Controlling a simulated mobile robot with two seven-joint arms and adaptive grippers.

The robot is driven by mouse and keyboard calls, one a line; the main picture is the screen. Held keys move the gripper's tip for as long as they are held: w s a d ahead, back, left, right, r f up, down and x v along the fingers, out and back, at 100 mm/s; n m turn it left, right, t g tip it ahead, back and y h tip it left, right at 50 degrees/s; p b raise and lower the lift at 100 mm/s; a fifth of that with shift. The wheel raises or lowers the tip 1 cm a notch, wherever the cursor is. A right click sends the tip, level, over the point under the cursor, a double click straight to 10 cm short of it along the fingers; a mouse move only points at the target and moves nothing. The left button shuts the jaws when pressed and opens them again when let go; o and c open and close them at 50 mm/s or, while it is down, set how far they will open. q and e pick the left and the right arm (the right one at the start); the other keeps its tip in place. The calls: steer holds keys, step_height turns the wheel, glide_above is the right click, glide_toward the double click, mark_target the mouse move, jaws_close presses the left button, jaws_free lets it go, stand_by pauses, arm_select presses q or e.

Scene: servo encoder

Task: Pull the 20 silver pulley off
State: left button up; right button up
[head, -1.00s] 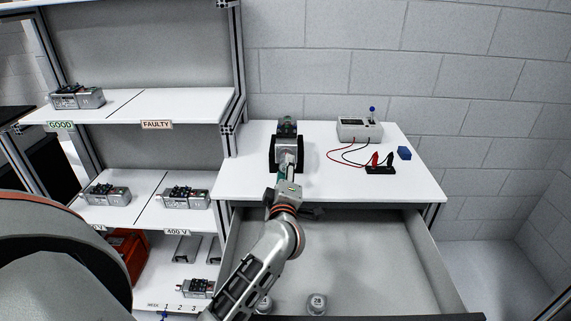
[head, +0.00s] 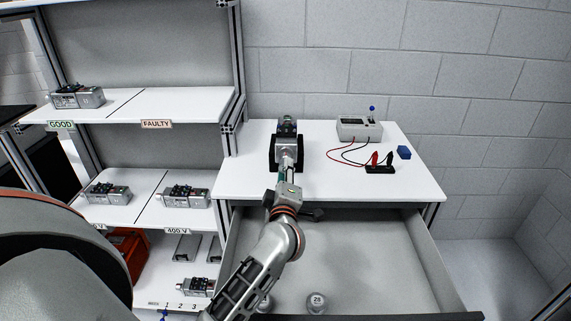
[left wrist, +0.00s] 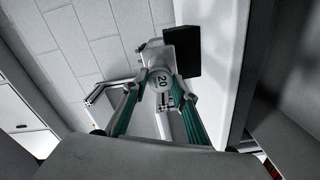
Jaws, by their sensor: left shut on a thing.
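The silver pulley marked 20 (left wrist: 161,80) is at the front of the motor in the left wrist view, its number facing the camera. My left gripper (left wrist: 160,92) has its two teal fingers on either side of the pulley and is shut on it. In the head view the left gripper (head: 287,168) reaches over the table's front edge to the motor (head: 287,128), which sits in a black stand (head: 274,158). The pulley is largely hidden there by the gripper, and I cannot tell whether it is still seated on the shaft. My right gripper is not in view.
An open drawer (head: 370,260) lies below the table, with a pulley marked 28 (head: 316,302) and another round part (head: 265,305) inside. Shelves with motors stand left.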

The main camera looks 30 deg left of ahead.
arm_select(q)
steer(key=shift+s+d+p, duration=0.3)
steer(key=shift+s+p, duration=0.15)
steer(key=shift+s, duration=0.05)
steer(key=shift+s+d, duration=0.15)
steer(key=shift+s, duration=0.1)
steer(key=shift+s+d+p, duration=0.15)
steer(key=shift+s+p, duration=0.1)
steer(key=shift+p, duration=0.2)
steer(key=shift+s+d, duration=0.1)
steer(key=shift+p+v, duration=0.55)
steer(key=shift+v, duration=2.35)
steer(key=shift+s, duration=0.1)
